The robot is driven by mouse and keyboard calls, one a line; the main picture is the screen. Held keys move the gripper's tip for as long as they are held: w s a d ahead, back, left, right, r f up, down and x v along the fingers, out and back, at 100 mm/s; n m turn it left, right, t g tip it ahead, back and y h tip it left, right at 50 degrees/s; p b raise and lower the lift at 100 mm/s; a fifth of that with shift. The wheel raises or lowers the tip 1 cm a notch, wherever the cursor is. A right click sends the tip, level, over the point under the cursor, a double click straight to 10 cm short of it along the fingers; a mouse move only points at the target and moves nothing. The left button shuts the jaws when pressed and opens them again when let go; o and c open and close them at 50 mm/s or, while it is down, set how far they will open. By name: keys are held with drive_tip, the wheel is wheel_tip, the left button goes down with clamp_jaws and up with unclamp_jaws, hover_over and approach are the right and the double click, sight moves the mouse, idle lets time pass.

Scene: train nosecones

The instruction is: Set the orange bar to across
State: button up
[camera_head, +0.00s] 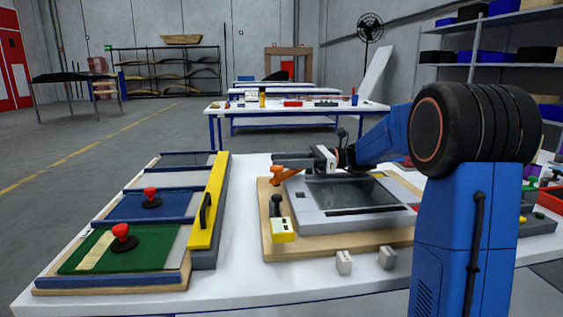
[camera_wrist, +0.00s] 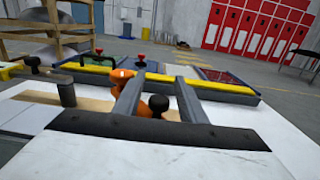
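The orange bar (camera_head: 287,174) is a short lever at the back left corner of a grey framed unit on a wooden board. In the wrist view the orange bar (camera_wrist: 122,76) shows its round orange end beyond the left finger, which hides part of it. A black knob (camera_wrist: 158,105) shows between the fingers. My gripper (camera_head: 282,160) is over the bar, reaching in from the right. In the wrist view my gripper (camera_wrist: 155,78) has its two grey fingers clearly apart. Whether a finger touches the bar I cannot tell.
A black upright handle (camera_head: 276,206) and yellow block (camera_head: 283,231) stand at the unit's left edge. A panel with a yellow rail (camera_head: 208,205) and red knobs lies farther left. Two small pale blocks (camera_head: 344,262) sit in front. White tabletop (camera_head: 240,255) is bare between them.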

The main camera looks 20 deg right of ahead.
drive_tip(key=d, duration=0.5)
drive_tip(key=s+d, duration=0.1)
drive_tip(key=d, duration=0.5)
drive_tip(key=s+d, duration=0.1)
drive_tip(key=d, duration=0.5)
drive_tip(key=shift+s, duration=0.1)
